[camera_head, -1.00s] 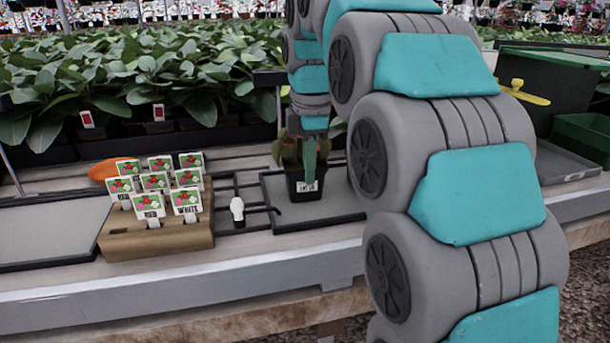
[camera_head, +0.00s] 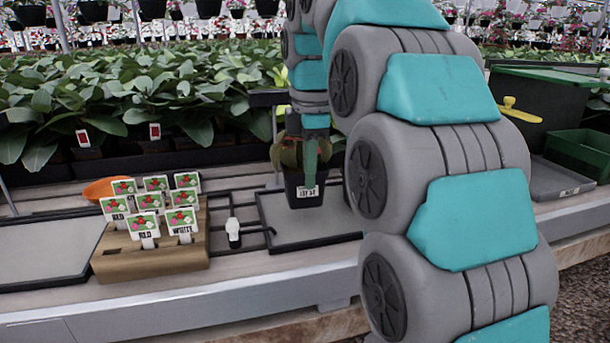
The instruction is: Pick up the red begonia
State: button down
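A potted plant (camera_head: 290,155) with reddish-green leaves, likely the begonia, is in a black pot with a white label (camera_head: 307,192); the print is too small to read surely, and no red bloom shows. My gripper (camera_head: 310,158) points down at the plant, with a teal finger against the front of the pot. It appears shut on the pot and holds it a little above the grey tray (camera_head: 300,238). The far finger is hidden.
A wooden block (camera_head: 150,262) holds several picture tags, some reading RED or WHITE. An orange object (camera_head: 100,189) is behind the block. Leafy plants (camera_head: 100,90) fill the back. Green bins (camera_head: 580,150) stand right.

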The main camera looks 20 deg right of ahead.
jog(key=s+d, duration=0.2)
jog(key=s, duration=0.4)
jog(key=s+d+r, duration=0.1)
jog(key=s+d, duration=0.2)
jog(key=s, duration=0.4)
jog(key=shift+s+d+r+b, duration=0.15)
jog(key=shift+s+d+b, duration=0.1)
jog(key=shift+d+b, duration=0.1)
